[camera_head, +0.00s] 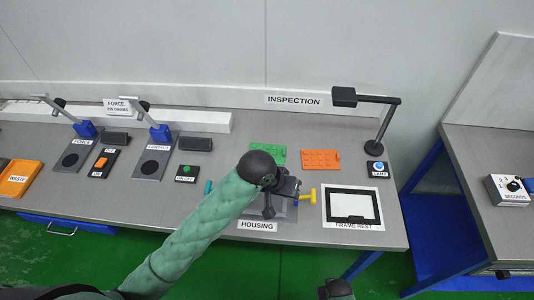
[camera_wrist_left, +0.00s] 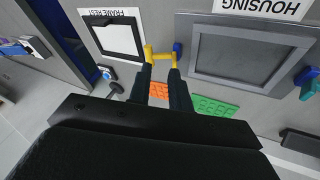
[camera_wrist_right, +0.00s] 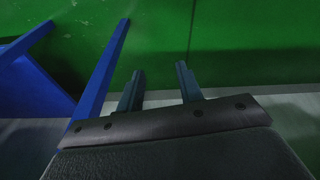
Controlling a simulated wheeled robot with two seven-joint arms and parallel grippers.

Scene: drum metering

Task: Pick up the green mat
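The green mat (camera_head: 268,154), a small flat studded rectangle, lies on the bench left of an orange mat (camera_head: 320,159). It also shows in the left wrist view (camera_wrist_left: 215,105), partly hidden by my gripper. My left gripper (camera_head: 292,188) is over the housing, nearer the bench's front edge than the green mat and apart from it. Its fingers are apart; a yellow handle (camera_wrist_left: 162,56) shows at the fingertips, and I cannot tell whether they touch it. My right gripper (camera_wrist_right: 158,75) is open and empty above the green floor.
The framed housing (camera_wrist_left: 250,55) lies beside the yellow handle. A black frame (camera_head: 352,206) lies on the frame rest at the right. A lamp arm (camera_head: 372,98) stands at the back right. Switches and stands occupy the left. Bench around the mats is clear.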

